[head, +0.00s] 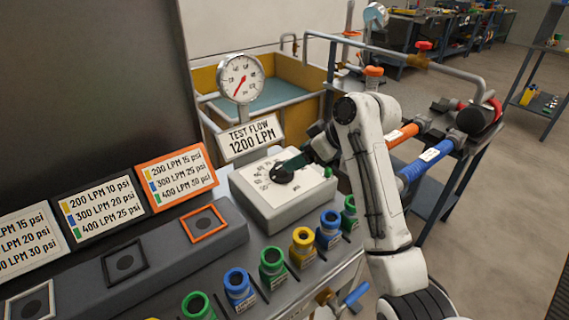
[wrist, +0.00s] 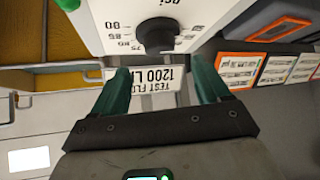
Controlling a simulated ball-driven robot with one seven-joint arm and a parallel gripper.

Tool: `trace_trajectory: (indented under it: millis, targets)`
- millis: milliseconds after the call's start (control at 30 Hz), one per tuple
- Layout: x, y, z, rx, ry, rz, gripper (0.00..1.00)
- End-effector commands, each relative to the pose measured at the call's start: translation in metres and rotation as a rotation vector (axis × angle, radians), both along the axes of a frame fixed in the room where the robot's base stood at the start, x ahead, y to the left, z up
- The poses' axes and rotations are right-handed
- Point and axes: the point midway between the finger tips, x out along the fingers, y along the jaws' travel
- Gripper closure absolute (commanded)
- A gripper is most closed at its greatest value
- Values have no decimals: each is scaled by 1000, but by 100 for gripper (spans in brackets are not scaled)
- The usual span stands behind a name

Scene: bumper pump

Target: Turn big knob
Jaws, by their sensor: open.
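The big black knob (head: 281,174) sits on the sloped top of a white control box (head: 285,215) with a printed scale around it. In the wrist view the knob (wrist: 157,34) is just beyond the fingertips, roughly centred between them, with psi numbers beside it. My gripper (head: 289,165) reaches over the box from the right, with its green fingers close to the knob. In the wrist view my gripper (wrist: 159,65) has its two green fingers spread wide with nothing between them. Whether a finger touches the knob cannot be told.
A dial gauge (head: 240,78) and a "TEST FLOW 1200 LPM" sign (head: 252,138) stand behind the box. Several coloured fittings, including a yellow one (head: 303,241), line the bench front. Label cards (head: 176,175) stand at left. An orange-and-blue pipe rack (head: 415,170) is at right.

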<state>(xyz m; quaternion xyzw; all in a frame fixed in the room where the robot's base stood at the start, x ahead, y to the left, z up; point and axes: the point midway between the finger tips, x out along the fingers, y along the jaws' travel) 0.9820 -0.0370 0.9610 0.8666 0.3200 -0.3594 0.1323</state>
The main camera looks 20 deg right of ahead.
Motion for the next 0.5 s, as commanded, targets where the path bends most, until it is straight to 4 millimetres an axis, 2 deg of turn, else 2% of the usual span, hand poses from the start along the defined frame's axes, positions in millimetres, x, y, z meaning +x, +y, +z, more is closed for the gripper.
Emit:
trace_trajectory:
  millis: [233,500]
  targets:
    - [23,20,-32,-1,2,1,24]
    - [34,30,-46,-1,0,-1,24]
